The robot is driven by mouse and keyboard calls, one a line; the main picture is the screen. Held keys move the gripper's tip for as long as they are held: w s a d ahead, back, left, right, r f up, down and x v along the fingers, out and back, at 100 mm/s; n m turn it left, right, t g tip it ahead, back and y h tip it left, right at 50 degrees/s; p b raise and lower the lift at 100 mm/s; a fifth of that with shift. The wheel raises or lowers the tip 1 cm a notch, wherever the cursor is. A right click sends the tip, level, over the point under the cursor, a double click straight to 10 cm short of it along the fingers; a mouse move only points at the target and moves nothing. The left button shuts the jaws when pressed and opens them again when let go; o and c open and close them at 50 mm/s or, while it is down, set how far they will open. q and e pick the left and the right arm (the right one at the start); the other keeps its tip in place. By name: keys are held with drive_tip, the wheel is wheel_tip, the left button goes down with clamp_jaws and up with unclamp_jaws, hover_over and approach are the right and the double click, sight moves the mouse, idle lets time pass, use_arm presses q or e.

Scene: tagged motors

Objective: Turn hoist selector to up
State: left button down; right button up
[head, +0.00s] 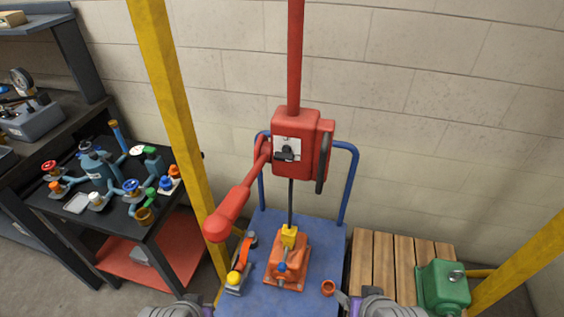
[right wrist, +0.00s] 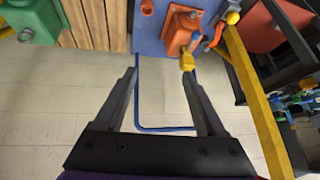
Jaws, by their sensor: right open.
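The red hoist (head: 310,133) hangs on a red pole above a blue cart. Its front carries a pale plate with a small dark selector (head: 287,153); the knob looks roughly level, but its setting is too small to read. The right wrist view does not show the selector. My right gripper (right wrist: 160,75) is open and empty in the right wrist view, with nothing between its fingers but floor and a blue rail behind. My left gripper's fingers are out of view.
A red lever (head: 233,207) sticks out left of the hoist. A yellow hook (head: 289,237) hangs at an orange motor (head: 288,262) on the blue cart (head: 262,222). Yellow posts stand on both sides. A green motor (head: 443,285) is at right. The space before the selector looks clear.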

drive_tip(key=w+a+r+m+t+y+b, duration=0.2)
drive_tip(key=w+a+r+m+t+y, duration=0.35)
drive_tip(key=w+a, duration=0.65)
drive_tip(key=m+t+h+b, duration=0.3)
drive_tip(key=m+t+h, duration=0.75)
drive_tip(key=m, duration=2.15)
approach(283, 160)
drive_tip(key=shift+g+h, duration=0.3)
drive_tip(key=shift+h, duration=0.1)
drive_tip(key=p+x, duration=0.1)
drive_tip(key=x, duration=0.3)
drive_tip(key=p+x, duration=0.1)
drive_tip(key=x, duration=0.4)
drive_tip(key=shift+s+a+r, duration=0.1)
drive_tip(key=shift+a+r, duration=0.1)
drive_tip(key=shift+a, duration=0.05)
drive_tip(key=c, duration=1.1)
